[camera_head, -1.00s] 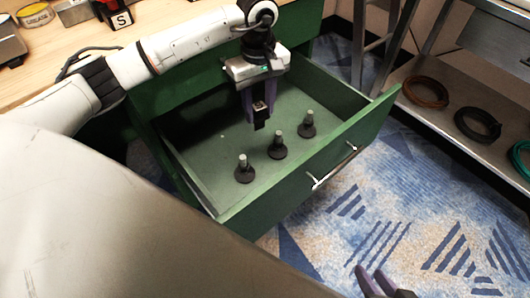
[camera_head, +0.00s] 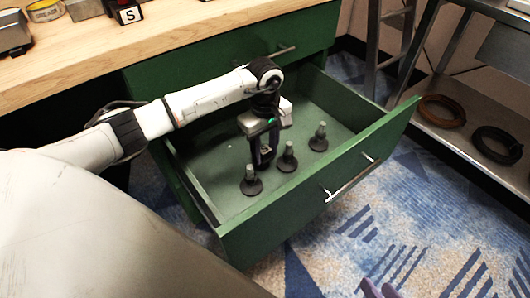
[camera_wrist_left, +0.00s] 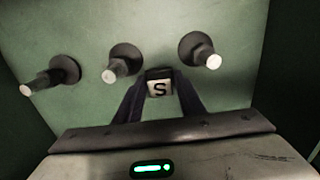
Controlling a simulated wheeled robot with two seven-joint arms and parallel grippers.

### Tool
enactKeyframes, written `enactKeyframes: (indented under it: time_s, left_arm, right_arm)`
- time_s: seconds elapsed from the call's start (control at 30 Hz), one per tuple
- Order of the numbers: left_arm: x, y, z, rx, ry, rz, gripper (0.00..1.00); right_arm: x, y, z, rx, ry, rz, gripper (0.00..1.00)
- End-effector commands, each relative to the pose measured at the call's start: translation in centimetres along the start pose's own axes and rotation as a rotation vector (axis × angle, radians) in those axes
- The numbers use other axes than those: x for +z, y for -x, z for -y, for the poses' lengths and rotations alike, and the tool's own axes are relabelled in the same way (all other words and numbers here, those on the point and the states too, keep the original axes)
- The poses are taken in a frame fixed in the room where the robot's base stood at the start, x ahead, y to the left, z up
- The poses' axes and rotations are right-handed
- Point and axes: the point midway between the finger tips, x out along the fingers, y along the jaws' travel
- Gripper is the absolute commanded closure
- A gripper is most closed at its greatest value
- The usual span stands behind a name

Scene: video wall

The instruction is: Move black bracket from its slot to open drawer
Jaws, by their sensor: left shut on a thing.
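My left gripper (camera_head: 264,158) is inside the open green drawer (camera_head: 300,203), pointing down. It is shut on a small dark block-like piece with a white "S" label (camera_wrist_left: 159,87), which I take to be the black bracket. Most of the bracket is hidden between the fingers; I cannot tell whether it touches the drawer floor. Three pegs on round black bases stand in the drawer: near (camera_head: 249,180), middle (camera_head: 287,158) and far (camera_head: 318,138). The gripper is beside them. My right gripper (camera_head: 379,290) shows only as purple fingertips at the bottom edge, its opening unclear.
A wooden worktop (camera_head: 150,45) lies above the drawer, with a black S-marked block (camera_head: 128,13) and a yellow tin (camera_head: 45,10) on it. A metal shelf at the right holds coiled cables (camera_head: 442,110). The drawer's front wall and handle (camera_head: 350,180) stand toward the carpet.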

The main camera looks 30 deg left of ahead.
Motion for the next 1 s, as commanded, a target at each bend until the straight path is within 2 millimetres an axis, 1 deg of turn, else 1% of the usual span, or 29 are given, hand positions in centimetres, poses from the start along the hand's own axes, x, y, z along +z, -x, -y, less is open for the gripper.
enactKeyframes:
  time_s: [0.2,0.33,0.37,0.4,0.47,0.77,0.87,0.97,1.0]
  left_arm:
    - [-0.1,0.1,-0.1,0.003,0.0,-0.001,0.93]
    - [-0.1,-0.3,-0.1,0.003,0.0,-0.001,0.93]
    - [-0.1,-0.3,-0.1,0.002,0.0,-0.001,0.63]
    - [0.0,-0.2,-0.1,0.002,0.0,-0.001,0.56]
    - [-0.1,-0.2,-0.1,0.002,0.0,-0.001,0.46]
    - [0.0,-0.1,-0.1,0.002,0.0,-0.001,0.46]
    - [-0.1,0.7,-0.1,0.003,0.0,-0.002,0.46]
    - [-0.1,2.3,-0.1,0.005,0.0,-0.004,0.46]
    - [-0.2,3.1,-0.1,0.005,-0.001,-0.004,0.46]
  right_arm:
    - [-0.1,0.1,0.1,-0.001,0.0,-0.003,0.72]
    - [0.1,-0.1,0.0,-0.003,-0.003,-0.004,0.72]
    - [0.0,-0.1,0.1,-0.005,-0.004,-0.006,0.72]
    - [-0.1,0.0,0.1,-0.005,-0.004,-0.006,0.72]
    - [-0.1,0.0,0.1,-0.005,-0.004,-0.007,0.72]
    - [-0.2,0.1,0.2,-0.005,-0.003,-0.009,0.72]
    - [-0.4,0.3,0.1,0.0,0.001,-0.007,0.72]
    - [-0.5,0.6,0.0,0.009,0.007,0.004,0.72]
    - [-0.4,0.6,-0.1,0.015,0.011,0.012,0.72]
